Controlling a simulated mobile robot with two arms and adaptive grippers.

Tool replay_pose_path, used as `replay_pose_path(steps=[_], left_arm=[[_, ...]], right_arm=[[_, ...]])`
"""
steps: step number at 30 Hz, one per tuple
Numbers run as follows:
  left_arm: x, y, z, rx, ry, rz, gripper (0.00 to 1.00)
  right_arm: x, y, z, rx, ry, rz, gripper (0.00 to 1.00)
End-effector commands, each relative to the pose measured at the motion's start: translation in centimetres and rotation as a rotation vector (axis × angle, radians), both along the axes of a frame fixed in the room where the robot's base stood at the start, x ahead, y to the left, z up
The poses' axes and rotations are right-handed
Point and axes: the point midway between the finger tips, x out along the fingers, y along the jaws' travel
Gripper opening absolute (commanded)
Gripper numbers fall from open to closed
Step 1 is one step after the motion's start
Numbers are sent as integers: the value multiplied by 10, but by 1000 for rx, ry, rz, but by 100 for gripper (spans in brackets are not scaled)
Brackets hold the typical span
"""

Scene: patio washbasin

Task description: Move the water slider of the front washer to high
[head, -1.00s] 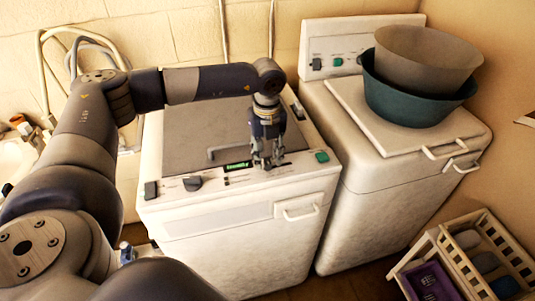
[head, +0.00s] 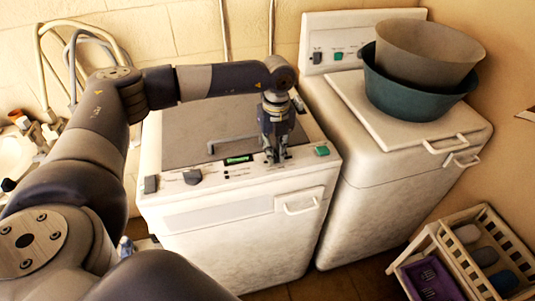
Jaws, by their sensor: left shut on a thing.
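The front washer (head: 235,237) is the white machine in the middle of the head view, with a grey lid on top. Its control strip (head: 215,177) runs along the front top edge, with a dark knob, a small green display (head: 238,160) and a green button (head: 321,151). My left gripper (head: 277,158) points down onto this strip, between the display and the green button. It is shut on a small part there, which looks like the water slider; its fingers hide most of it, so I cannot read the setting. My right gripper is not in view.
A second white washer (head: 375,200) stands to the right, with a teal basin (head: 415,103) and a grey-brown basin (head: 428,55) nested on its lid. A slatted crate (head: 490,235) with a purple item is at the lower right. Hoses (head: 45,75) hang at the left wall.

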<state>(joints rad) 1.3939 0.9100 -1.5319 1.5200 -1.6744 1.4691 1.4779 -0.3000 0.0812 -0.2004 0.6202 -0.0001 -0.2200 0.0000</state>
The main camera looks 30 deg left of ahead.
Motion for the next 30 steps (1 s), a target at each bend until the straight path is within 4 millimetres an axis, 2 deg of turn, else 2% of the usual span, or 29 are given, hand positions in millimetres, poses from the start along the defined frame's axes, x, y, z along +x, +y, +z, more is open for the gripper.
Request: replay_pose_path(steps=[1, 6, 17, 18, 20, 30], left_arm=[[10, -10, -4, -5, -7, -3, 0], [29, -24, -1, -3, -7, -1, 0], [34, -29, 2, -6, -10, -1, 0], [34, -29, 3, -6, -10, -1, 19], [34, -29, 3, -6, -10, -1, 33], [32, -28, 2, -3, -5, 0, 35]], right_arm=[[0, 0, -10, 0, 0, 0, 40], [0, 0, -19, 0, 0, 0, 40], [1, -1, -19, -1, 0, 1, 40], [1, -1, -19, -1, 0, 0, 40], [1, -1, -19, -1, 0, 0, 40], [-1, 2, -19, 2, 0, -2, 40]])
